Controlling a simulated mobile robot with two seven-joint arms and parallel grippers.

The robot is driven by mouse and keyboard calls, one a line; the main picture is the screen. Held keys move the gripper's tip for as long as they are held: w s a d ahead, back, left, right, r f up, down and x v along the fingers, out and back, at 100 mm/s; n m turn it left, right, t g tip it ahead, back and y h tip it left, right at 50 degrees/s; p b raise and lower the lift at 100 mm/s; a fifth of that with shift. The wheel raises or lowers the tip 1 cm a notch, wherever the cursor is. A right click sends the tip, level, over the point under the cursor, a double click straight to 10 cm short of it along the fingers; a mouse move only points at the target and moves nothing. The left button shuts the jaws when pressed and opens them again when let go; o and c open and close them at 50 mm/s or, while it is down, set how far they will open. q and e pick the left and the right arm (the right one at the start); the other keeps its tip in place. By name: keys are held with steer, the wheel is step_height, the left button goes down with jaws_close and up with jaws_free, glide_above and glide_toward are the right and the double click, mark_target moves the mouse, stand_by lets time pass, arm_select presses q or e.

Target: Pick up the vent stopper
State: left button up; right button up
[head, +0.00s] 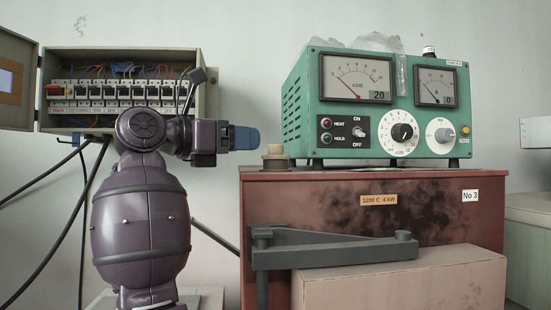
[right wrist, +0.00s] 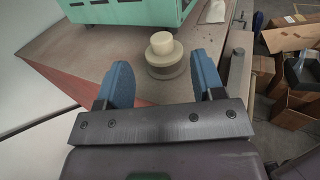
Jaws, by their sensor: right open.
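The vent stopper (head: 275,158) is a cream knob on a wider grey-beige disc. It stands upright on the left end of the dark red kiln's top, beside the green control box. My right gripper (head: 244,138) is just left of the stopper in the head view, slightly higher, with its blue fingers pointing at it and a gap between. In the right wrist view the stopper (right wrist: 162,43) lies ahead, lined up with the gap between the open blue fingers (right wrist: 161,72). Nothing is held. My left gripper is out of view.
The green control box (head: 380,105) stands on the kiln (head: 300,210) close right of the stopper. An open breaker box (head: 120,65) hangs on the wall behind my arm. A grey bracket (head: 335,254) juts from the kiln's front. Cardboard boxes (right wrist: 290,38) show at far right in the wrist view.

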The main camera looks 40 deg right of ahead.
mark_target(273, 145)
steer(key=d, duration=0.4)
steer(key=d+f, duration=0.1)
steer(key=d, duration=0.1)
steer(key=shift+s+d, duration=0.3)
steer(key=shift+d, duration=0.1)
steer(key=shift+s+d+r, duration=0.1)
steer(key=shift+d, duration=0.15)
steer(key=c, duration=0.5)
